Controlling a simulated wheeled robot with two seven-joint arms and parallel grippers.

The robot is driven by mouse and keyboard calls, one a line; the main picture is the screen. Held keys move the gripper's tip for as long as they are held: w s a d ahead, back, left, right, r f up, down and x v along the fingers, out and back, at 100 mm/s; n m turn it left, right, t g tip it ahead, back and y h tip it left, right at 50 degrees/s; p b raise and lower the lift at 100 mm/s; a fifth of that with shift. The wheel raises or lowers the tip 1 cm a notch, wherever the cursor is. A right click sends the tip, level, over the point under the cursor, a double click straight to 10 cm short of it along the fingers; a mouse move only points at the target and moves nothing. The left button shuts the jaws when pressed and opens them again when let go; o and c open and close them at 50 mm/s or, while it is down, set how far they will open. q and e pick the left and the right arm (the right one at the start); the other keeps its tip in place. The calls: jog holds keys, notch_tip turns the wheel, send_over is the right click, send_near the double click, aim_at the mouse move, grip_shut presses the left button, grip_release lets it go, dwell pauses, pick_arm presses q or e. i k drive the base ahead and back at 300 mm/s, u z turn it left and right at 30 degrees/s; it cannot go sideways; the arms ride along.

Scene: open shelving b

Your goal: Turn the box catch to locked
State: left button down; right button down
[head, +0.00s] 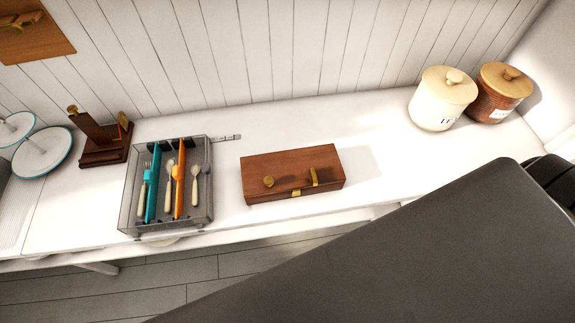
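A brown wooden box (292,168) lies on the white shelf top, a little right of the middle of the head view. A round brass knob (268,181) sits on its left part. A narrow brass piece, which looks like the catch (314,177), stands at the right part near the front edge. A small brass plate (296,192) is at the front edge between them. I cannot tell from here whether the catch is locked. Neither of my grippers is visible in the head view.
A clear tray of cutlery (127,213) stands left of the box. A wooden stand (103,150) and plates (42,153) are farther left. Cream (436,108) and brown (497,100) lidded jars stand back right. A large dark surface fills the lower right. The shelf right of the box is clear.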

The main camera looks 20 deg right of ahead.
aim_at(314, 181)
jog(key=z, duration=0.9)
